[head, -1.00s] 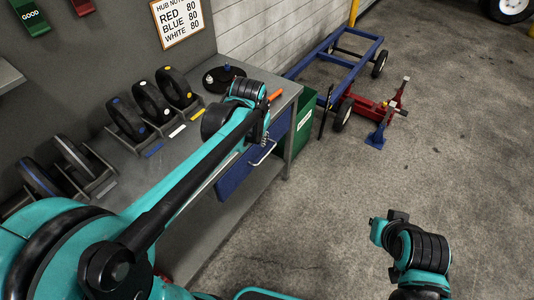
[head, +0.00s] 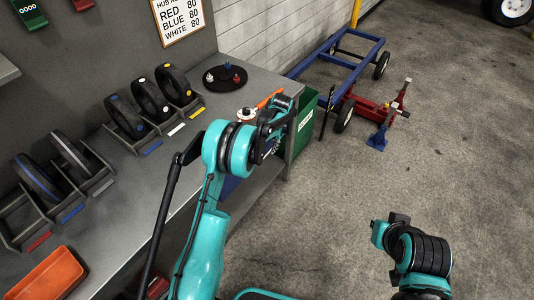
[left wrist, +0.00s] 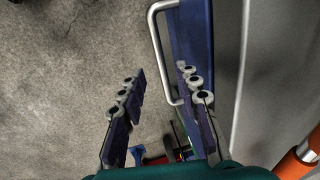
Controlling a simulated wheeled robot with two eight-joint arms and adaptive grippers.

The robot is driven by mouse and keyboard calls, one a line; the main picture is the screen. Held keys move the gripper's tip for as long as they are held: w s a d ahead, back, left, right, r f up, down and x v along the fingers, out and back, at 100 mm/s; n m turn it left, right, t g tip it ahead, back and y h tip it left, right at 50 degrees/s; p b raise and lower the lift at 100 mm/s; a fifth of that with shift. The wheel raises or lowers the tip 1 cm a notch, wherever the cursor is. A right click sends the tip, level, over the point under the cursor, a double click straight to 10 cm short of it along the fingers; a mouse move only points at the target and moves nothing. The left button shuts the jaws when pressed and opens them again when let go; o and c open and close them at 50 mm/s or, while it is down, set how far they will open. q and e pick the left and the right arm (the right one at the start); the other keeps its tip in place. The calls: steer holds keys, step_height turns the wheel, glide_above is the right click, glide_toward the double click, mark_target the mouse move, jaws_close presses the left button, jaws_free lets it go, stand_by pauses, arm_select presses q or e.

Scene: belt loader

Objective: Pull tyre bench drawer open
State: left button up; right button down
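The tyre bench (head: 262,183) runs along the wall on the left. Its blue drawer (head: 230,186) is mostly hidden behind my left arm in the head view. In the left wrist view the blue drawer front (left wrist: 190,28) shows with its silver bar handle (left wrist: 156,45). My left gripper (head: 272,130) is at the bench front; in the left wrist view its fingers (left wrist: 160,78) are spread apart. The handle appears between the finger lines, near the right finger; contact cannot be told. My right gripper (head: 384,232) is over the floor, its fingers unclear.
Several tyres stand in racks (head: 100,186) on the bench. A dark round tray (head: 224,76) and an orange bin (head: 48,275) are also there. A green bin (head: 304,122) stands beside the bench's far end. A blue cart frame (head: 340,55) and red jack (head: 375,108) lie beyond. Floor at right is clear.

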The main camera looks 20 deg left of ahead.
mark_target(266, 154)
arm_select(q)
steer(key=f, duration=0.2)
steer(key=a+f+b, duration=0.1)
steer(key=f, duration=0.2)
steer(key=shift+w, duration=0.2)
steer(key=shift+r, duration=0.1)
jaws_close()
